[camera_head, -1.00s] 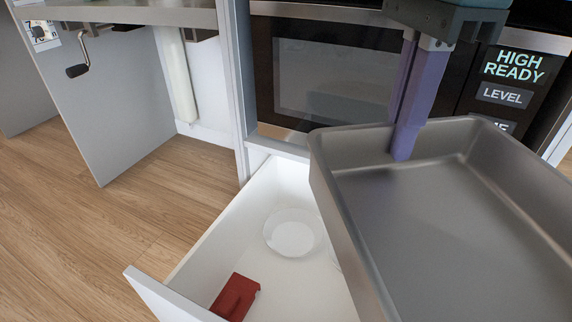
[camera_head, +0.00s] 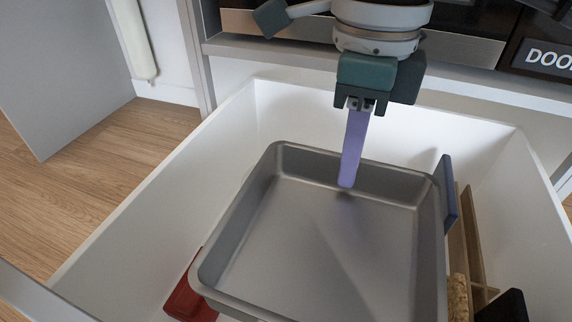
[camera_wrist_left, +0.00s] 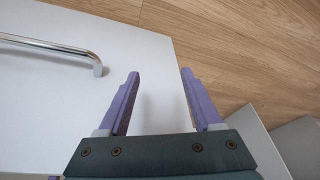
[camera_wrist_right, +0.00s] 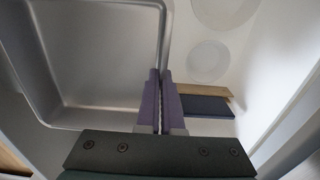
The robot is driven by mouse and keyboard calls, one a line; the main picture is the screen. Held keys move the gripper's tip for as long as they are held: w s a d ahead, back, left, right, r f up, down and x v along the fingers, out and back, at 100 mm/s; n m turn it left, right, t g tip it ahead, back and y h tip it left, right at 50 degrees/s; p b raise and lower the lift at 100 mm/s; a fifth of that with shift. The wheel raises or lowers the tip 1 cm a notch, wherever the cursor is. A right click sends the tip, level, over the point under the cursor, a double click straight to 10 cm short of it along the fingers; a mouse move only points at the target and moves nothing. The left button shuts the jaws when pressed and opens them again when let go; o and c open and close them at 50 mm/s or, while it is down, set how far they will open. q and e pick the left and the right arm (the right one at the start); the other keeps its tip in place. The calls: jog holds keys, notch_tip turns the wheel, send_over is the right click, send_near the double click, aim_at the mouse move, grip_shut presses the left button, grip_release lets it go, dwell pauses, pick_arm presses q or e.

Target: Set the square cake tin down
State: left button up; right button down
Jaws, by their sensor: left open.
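The square cake tin (camera_head: 335,245) is a large grey metal pan inside or just above the white drawer (camera_head: 165,185). I cannot tell whether its base touches the drawer floor. My right gripper (camera_head: 350,180) comes down on the tin's far wall, one purple finger showing inside the tin. In the right wrist view the fingers (camera_wrist_right: 161,75) are close together at the tin's rim (camera_wrist_right: 166,30), pinching its wall. My left gripper (camera_wrist_left: 159,74) is open and empty in the left wrist view, near a white panel (camera_wrist_left: 60,100) with a metal handle (camera_wrist_left: 65,48).
A red object (camera_head: 190,303) lies partly under the tin's left edge. A blue item (camera_head: 449,192), a wooden piece (camera_head: 470,240) and a black item (camera_head: 505,306) crowd the drawer's right side. Two pale round dishes show in the right wrist view (camera_wrist_right: 207,61). Wooden floor lies left.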

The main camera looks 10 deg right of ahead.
notch_tip(320, 180, down, 18)
jog(key=b, duration=1)
jog(key=shift+f+b, duration=0.1)
jog(key=shift+b, duration=0.2)
notch_tip(320, 180, down, 4)
jog(key=b, duration=0.3)
jog(key=shift+f, duration=0.25)
jog(key=shift+w+d+r, duration=0.1)
jog(key=shift+w+d, duration=0.1)
jog(key=shift+f+b, duration=0.35)
jog(key=shift+b, duration=0.05)
jog(key=c, duration=1.1)
grip_release()
